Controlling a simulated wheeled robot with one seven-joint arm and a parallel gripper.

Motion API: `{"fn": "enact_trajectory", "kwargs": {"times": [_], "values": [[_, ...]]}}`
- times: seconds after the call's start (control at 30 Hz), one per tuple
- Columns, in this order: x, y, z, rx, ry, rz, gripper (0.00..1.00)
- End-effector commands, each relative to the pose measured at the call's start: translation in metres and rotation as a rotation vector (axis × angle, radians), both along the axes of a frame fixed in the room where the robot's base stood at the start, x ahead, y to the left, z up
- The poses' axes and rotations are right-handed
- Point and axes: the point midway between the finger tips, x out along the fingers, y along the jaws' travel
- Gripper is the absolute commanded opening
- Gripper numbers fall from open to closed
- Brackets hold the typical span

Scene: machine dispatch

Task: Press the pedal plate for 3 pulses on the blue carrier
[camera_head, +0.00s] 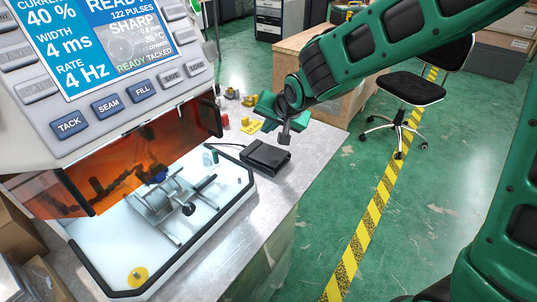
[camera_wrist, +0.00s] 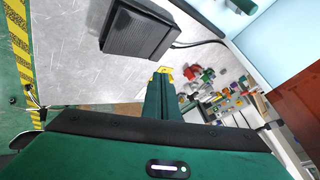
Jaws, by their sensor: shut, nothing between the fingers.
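The black pedal plate (camera_head: 265,157) lies on the metal bench beside the machine, with a cable at its left. In the wrist view the pedal (camera_wrist: 138,30) is at the top, beyond the fingertips. My gripper (camera_head: 285,137) is shut and empty, pointing down above the bench just beyond the pedal; a gap seems to remain between them. The closed fingers (camera_wrist: 161,95) show in the wrist view. A small blue part (camera_head: 158,177), perhaps the blue carrier, sits on the grey fixture in the machine chamber, partly behind the orange shield.
The machine screen (camera_head: 130,35) reads 122 pulses, 40 %, 4 ms, 4 Hz, "SHARP" and "READY TACKED". Small coloured parts (camera_head: 249,124) lie on the bench behind the pedal. A yellow disc (camera_head: 137,277) is in the chamber. A black chair (camera_head: 410,88) stands on the floor at right.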

Motion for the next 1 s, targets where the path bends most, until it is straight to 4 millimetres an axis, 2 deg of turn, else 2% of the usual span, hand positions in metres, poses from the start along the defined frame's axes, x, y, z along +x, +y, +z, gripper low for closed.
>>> {"fn": "enact_trajectory", "kwargs": {"times": [0.1,0.4,0.63,1.0], "values": [[-0.002,-0.002,-0.017,-0.002,0.004,0.0,0.0],[-0.004,-0.004,-0.05,-0.001,0.002,0.0,0.0],[-0.004,-0.005,-0.061,0.0,0.001,0.0,0.0],[-0.004,-0.005,-0.061,0.0,0.0,0.0,0.0]]}}
